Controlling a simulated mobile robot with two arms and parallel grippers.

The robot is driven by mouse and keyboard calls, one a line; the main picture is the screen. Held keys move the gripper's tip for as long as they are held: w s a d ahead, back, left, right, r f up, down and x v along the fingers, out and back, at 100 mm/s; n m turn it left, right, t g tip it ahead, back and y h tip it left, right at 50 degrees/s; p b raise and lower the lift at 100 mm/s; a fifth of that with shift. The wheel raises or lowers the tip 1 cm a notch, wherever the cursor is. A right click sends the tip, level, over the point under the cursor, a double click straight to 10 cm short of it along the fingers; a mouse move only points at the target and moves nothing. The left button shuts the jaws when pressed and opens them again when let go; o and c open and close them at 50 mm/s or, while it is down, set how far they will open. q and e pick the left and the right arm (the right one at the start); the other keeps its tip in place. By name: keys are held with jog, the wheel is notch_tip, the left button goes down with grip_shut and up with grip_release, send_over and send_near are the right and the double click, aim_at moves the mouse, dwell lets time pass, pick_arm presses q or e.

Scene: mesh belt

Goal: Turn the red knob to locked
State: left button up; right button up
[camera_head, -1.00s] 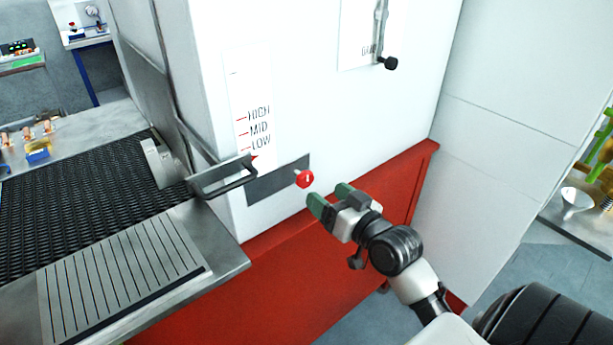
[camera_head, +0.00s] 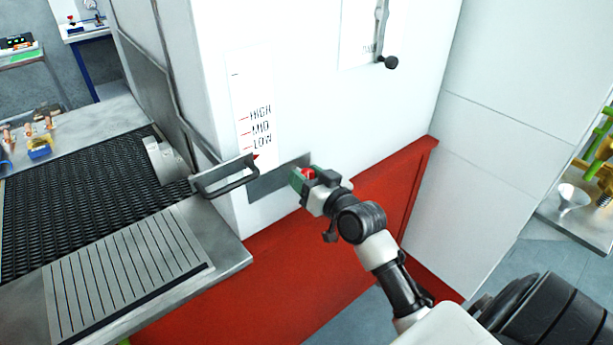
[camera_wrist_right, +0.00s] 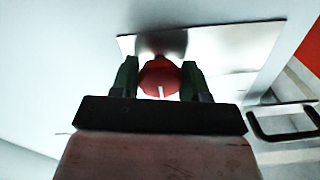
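The red knob (camera_head: 308,173) sits on a grey plate (camera_head: 272,183) on the white machine's front. It is largely hidden by my right gripper (camera_head: 312,178) in the head view. In the right wrist view the red knob (camera_wrist_right: 160,78) lies between the two green fingers of my right gripper (camera_wrist_right: 160,80), with a white mark on it pointing down in the picture. The fingers stand on both sides of the knob, with at most a thin gap; I cannot tell whether they touch it. My left gripper is not in view.
A black handle (camera_head: 224,178) juts out left of the plate. A lever with a black ball (camera_head: 391,62) hangs above right. A black mesh belt (camera_head: 75,195) and a slotted metal table (camera_head: 125,262) lie left. A red ledge (camera_head: 400,180) runs below.

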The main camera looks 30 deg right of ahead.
jog(key=c, duration=0.3)
jog(key=shift+m, duration=0.3)
jog(key=shift+r+m+p, duration=0.15)
jog(key=shift+m+p, duration=1.05)
jog(key=m+p, duration=0.2)
jog(key=m, duration=0.2)
jog(key=m+p, duration=0.2)
jog(key=m, duration=0.4)
jog(key=shift+p, duration=0.4)
jog(key=shift+m+p, duration=0.75)
jog(key=shift+m, duration=1.75)
jog(key=shift+f, duration=0.2)
